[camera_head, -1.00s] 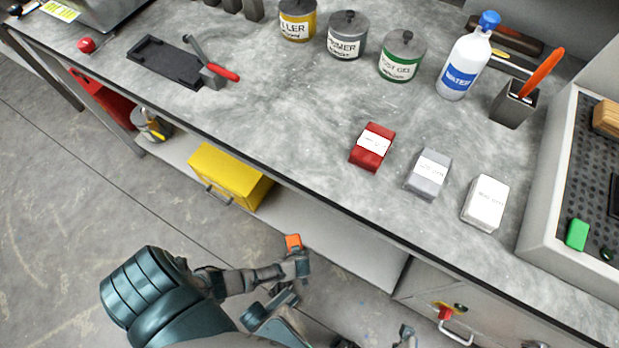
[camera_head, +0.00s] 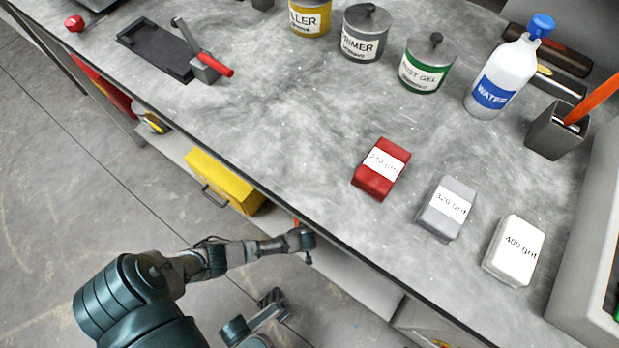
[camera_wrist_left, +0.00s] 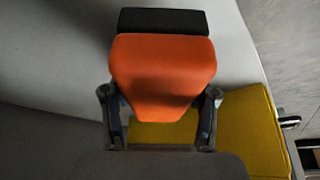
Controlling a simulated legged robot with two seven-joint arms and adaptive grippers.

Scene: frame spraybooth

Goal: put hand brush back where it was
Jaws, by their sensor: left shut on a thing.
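The hand brush (camera_wrist_left: 163,75) has an orange body with a black band along its far end. In the left wrist view it sits between the two fingers of my left gripper (camera_wrist_left: 160,100), which is shut on it. In the head view my left gripper (camera_head: 303,240) is beside the bench's front edge, right of the yellow drawer box. Only a sliver of orange (camera_head: 296,223) shows there; the rest of the brush is hidden by the gripper.
The grey bench top (camera_head: 270,130) carries red (camera_head: 378,180), grey (camera_head: 440,218) and white (camera_head: 505,265) grit packs, several cans and a water bottle (camera_head: 490,95). The yellow box (camera_head: 215,180) is on the shelf below. The bench front middle is clear.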

